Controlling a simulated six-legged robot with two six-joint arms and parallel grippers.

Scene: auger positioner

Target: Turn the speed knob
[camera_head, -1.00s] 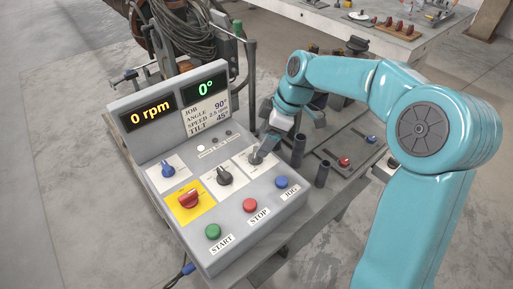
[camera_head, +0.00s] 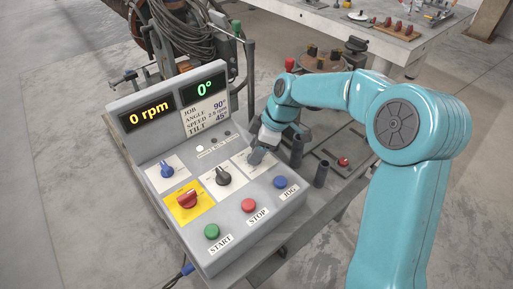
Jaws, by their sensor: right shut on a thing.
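A grey control box (camera_head: 240,220) carries a row of three white plates. The left plate holds a blue knob (camera_head: 167,170) and the middle plate a black pointer knob (camera_head: 223,176). My right gripper (camera_head: 258,156) is down at the right-hand plate (camera_head: 266,165), its jaws shut on the knob there, which they mostly hide. The plate labels are too small to read, so I cannot tell which knob is marked for speed. The display (camera_head: 149,113) reads 0 rpm and the angle display (camera_head: 203,88) reads 0°. My left gripper is not in view.
A red switch on a yellow plate (camera_head: 184,208) and green START (camera_head: 212,231), red STOP (camera_head: 248,205) and blue JOG (camera_head: 280,182) buttons are on the box. Dark upright posts (camera_head: 321,173) stand close right of it. A job card (camera_head: 205,114) reads speed 2.5 rpm.

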